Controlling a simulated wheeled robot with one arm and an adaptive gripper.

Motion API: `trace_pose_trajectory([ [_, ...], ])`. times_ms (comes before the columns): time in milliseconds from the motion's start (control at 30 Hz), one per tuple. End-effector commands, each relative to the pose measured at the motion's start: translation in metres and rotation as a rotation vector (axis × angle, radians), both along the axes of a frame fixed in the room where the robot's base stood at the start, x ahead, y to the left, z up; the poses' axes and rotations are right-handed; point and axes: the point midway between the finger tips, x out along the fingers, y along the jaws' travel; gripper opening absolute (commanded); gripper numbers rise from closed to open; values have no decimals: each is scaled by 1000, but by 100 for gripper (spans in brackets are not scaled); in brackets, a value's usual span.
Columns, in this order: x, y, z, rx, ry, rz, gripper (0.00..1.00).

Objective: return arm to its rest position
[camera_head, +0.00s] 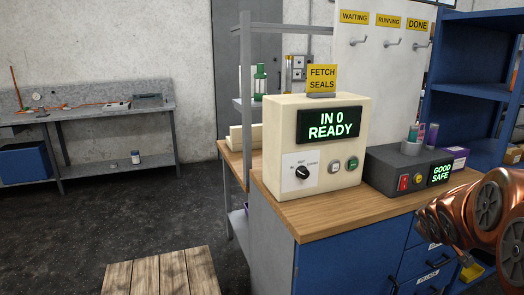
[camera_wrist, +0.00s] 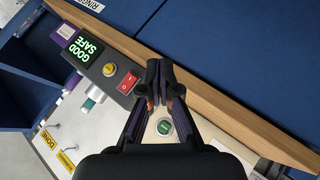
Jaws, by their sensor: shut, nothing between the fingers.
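My copper-coloured arm (camera_head: 480,215) reaches in from the right edge of the head view, in front of the bench's right end. My gripper (camera_wrist: 161,92) shows in the wrist view with its dark fingers together and nothing between them. In that view, a green button (camera_wrist: 164,127) of the cream control box shows between the finger linkages. The wooden bench edge (camera_wrist: 215,92) runs diagonally behind the fingers. I cannot make out the fingertips clearly in the head view.
The cream control box (camera_head: 347,165) reads "IN 0 READY". The grey box (camera_head: 385,170) beside it reads "GOOD SAFE". Both stand on the wooden bench (camera_head: 290,218) with blue drawers. Blue shelving (camera_head: 470,90) stands behind at right. A wooden pallet (camera_head: 160,275) lies on the open floor.

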Motion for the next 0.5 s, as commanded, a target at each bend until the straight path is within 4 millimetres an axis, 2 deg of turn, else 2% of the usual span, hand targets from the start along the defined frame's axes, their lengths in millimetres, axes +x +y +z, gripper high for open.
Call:
trace_pose_trajectory([
  [33,-19,17,-7,43,42,-33,0],
  [233,-108,81,-46,221,252,-185,0],
  [500,-240,167,-82,412,556,-344,0],
])
